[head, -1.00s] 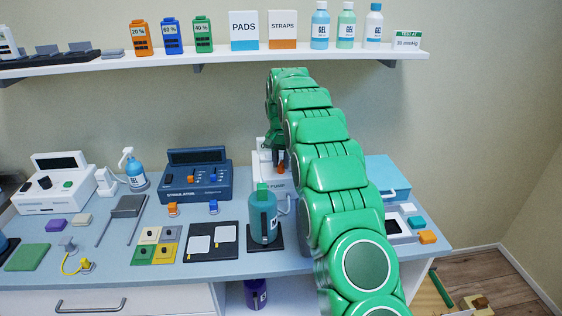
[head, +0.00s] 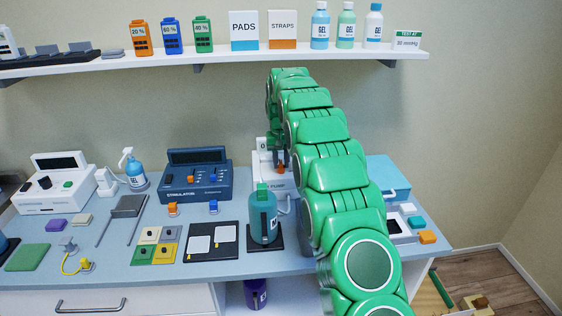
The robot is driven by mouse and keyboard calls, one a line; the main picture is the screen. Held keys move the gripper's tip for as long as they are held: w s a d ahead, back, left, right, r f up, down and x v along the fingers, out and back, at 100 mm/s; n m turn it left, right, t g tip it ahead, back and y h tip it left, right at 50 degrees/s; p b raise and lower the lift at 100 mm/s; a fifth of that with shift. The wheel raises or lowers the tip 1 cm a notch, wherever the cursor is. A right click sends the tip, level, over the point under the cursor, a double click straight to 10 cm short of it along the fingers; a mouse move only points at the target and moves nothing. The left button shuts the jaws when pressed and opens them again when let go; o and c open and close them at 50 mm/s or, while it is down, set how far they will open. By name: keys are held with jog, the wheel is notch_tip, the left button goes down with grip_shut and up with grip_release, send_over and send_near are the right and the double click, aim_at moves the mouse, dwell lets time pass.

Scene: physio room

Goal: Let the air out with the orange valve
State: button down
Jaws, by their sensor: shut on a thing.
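The white pump (head: 262,184) stands on the blue-grey counter behind the teal bottle, partly hidden by my green arm. The orange valve (head: 281,169) shows as a small orange piece on the pump's front. My gripper (head: 279,160) hangs down at the valve and is shut on it; the fingertips are small and dark here, so the exact contact is hard to see. A small pump display (head: 263,143) shows left of the gripper, and what looks like a 0 is on it.
The teal bottle (head: 264,218) stands on a dark pad just in front of the pump. The blue stimulator (head: 196,178) is to the left. A light blue box (head: 388,176) is right of my arm. A shelf (head: 220,60) runs above.

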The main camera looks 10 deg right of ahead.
aim_at(281, 163)
jog(key=c, duration=1.2)
grip_release()
jog(key=shift+r, duration=0.1)
notch_tip(281, 163, up, 7)
jog(key=shift+r, duration=0.3)
